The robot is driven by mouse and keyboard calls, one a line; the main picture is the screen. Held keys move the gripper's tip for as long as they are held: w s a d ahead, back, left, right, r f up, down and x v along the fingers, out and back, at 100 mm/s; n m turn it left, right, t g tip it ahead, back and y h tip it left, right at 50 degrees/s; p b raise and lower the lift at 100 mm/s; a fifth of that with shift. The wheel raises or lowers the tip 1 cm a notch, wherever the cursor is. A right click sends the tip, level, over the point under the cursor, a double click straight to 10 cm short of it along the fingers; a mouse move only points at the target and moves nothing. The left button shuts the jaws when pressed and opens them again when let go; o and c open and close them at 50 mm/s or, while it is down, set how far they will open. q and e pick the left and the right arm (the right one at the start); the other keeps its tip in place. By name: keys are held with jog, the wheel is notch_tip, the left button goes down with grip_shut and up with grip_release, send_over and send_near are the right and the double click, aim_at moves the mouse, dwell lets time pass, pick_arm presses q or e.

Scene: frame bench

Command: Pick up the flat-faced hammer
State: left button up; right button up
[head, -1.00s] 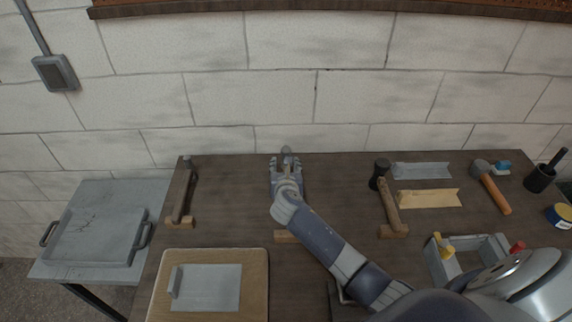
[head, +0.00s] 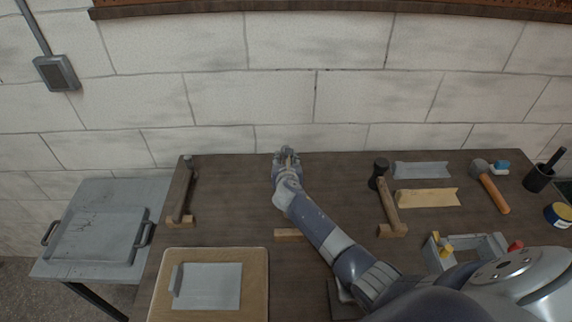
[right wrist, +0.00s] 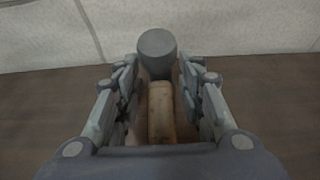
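A hammer with a grey, round, flat-looking head (right wrist: 157,54) and a pale wooden handle (right wrist: 161,112) lies in front of my right gripper in the right wrist view. My right gripper (right wrist: 160,82) has one finger on each side of the handle, just short of the head. Narrow dark gaps show between the fingers and the wood, so it looks open around the handle. In the head view my right gripper (head: 288,162) is at the back middle of the bench and covers most of this hammer. My left gripper is not in view.
Other hammers lie on the bench (head: 235,205): one at left (head: 181,190), a dark-headed one (head: 388,200) right of my arm, and an orange-handled one (head: 491,188). A dark cup (head: 540,178) stands far right.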

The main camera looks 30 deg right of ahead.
grip_shut()
jog(key=shift+r, duration=0.15)
